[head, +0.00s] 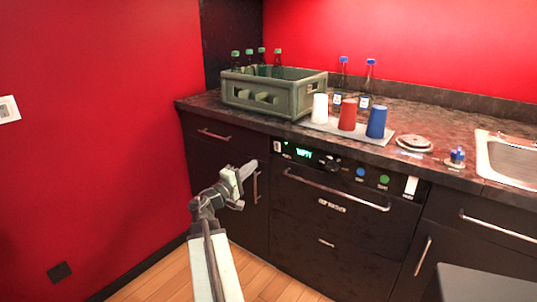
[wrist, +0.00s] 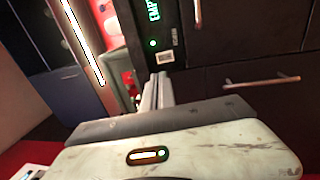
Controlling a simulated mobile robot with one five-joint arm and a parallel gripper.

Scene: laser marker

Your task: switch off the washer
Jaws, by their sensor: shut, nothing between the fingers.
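The washer (head: 330,228) is a dark built-in front under the counter with a bar handle. Its control panel has a lit green display (head: 303,153) that seems to read "EMPTY", a black knob (head: 330,163), a blue button (head: 360,172), a green button (head: 384,180) and pale switch-like parts at the left end (head: 277,146) and right end (head: 410,187). My gripper (head: 250,167) is shut and empty, left of and below the panel's left end, apart from it as far as I can tell. The wrist view shows my fingers (wrist: 158,90), the display (wrist: 153,10), a green light (wrist: 153,43) and a small pale part (wrist: 165,57).
On the counter stand a green crate (head: 262,100) with bottles, a white cup (head: 320,108), a red cup (head: 348,114), a blue cup (head: 376,122) and two clear bottles. A sink (head: 508,158) is at right. A grey surface (head: 490,283) sits at lower right.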

